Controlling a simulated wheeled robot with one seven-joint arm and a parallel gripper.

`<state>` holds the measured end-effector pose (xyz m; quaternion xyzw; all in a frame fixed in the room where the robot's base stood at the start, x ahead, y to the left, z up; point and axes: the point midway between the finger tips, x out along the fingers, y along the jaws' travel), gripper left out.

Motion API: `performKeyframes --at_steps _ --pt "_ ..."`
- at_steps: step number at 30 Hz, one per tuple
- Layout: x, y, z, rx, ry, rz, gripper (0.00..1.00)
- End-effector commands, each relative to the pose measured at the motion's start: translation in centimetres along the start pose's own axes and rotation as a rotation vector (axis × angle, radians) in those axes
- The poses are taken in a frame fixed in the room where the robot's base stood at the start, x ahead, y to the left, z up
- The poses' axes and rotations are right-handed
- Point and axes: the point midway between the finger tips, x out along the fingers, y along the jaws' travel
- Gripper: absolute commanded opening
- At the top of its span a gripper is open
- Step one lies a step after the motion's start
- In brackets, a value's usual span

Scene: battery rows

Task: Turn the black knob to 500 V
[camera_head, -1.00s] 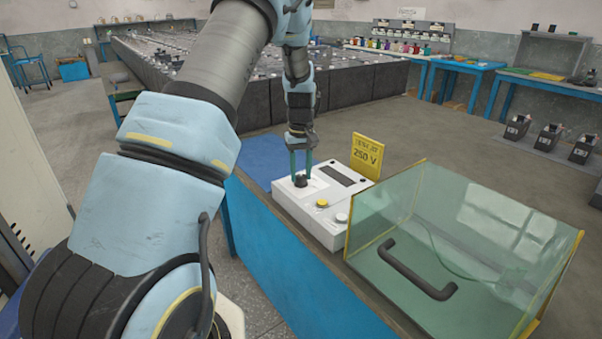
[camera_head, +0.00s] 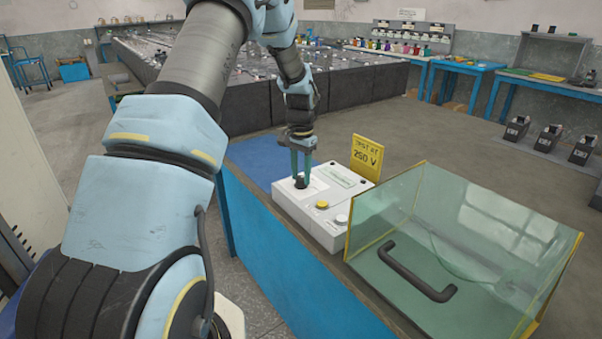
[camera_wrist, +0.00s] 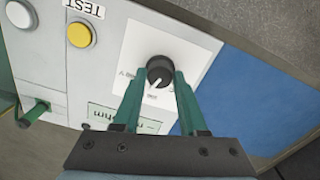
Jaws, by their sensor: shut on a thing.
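The black knob (camera_wrist: 160,68) sits on a white dial plate (camera_wrist: 140,50) on the white tester box (camera_head: 312,232). Its white pointer line points down and slightly left in the wrist view. The dial's printed marks are too small to read. The box's display (camera_head: 341,175) is lit pale green. A yellow sign (camera_head: 367,157) behind it reads "TEST AT 250 V".
A yellow button (camera_head: 322,204) and a white button (camera_head: 342,219) are on the box's near part. A clear glass cover (camera_head: 470,245) with a black handle (camera_head: 415,272) stands close on the right. A blue mat (camera_head: 258,160) lies beyond the box to the left.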

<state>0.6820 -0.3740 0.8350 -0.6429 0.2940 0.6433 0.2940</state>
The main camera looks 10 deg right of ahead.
Motion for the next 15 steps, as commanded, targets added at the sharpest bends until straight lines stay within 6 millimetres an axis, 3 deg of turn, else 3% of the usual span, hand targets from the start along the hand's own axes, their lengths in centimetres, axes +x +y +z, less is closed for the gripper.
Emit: performKeyframes --at_steps 15 --pt "-0.18 -0.04 -0.08 0.471 0.003 -0.001 0.00"
